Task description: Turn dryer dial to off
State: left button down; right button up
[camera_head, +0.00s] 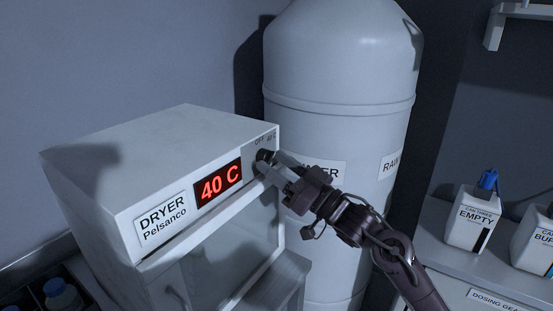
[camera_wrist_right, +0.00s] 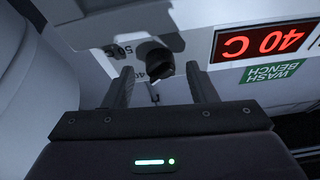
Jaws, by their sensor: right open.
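The white dryer (camera_head: 165,150) stands at left centre in the head view, with a red display reading 40 C (camera_head: 218,184). The black round dial (camera_head: 264,156) is at the right end of its front panel, partly hidden by my right gripper. In the right wrist view, upside down, the dial (camera_wrist_right: 159,63) lies just beyond and between the open fingers. Marks including 40 and 50 show around it. My right gripper (camera_head: 270,168) is open and empty, its fingertips close to the dial; contact cannot be told. My left gripper is not in view.
A large white tank (camera_head: 345,60) stands just behind and right of the dryer, close to my right gripper. White cans (camera_head: 474,222) stand on a shelf at right. A crate with blue-capped bottles (camera_head: 62,294) is at lower left.

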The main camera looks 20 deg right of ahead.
jog(key=shift+w+a, duration=0.15)
jog(key=shift+c, duration=0.2)
jog(key=c, duration=0.9)
jog(key=shift+c, duration=0.2)
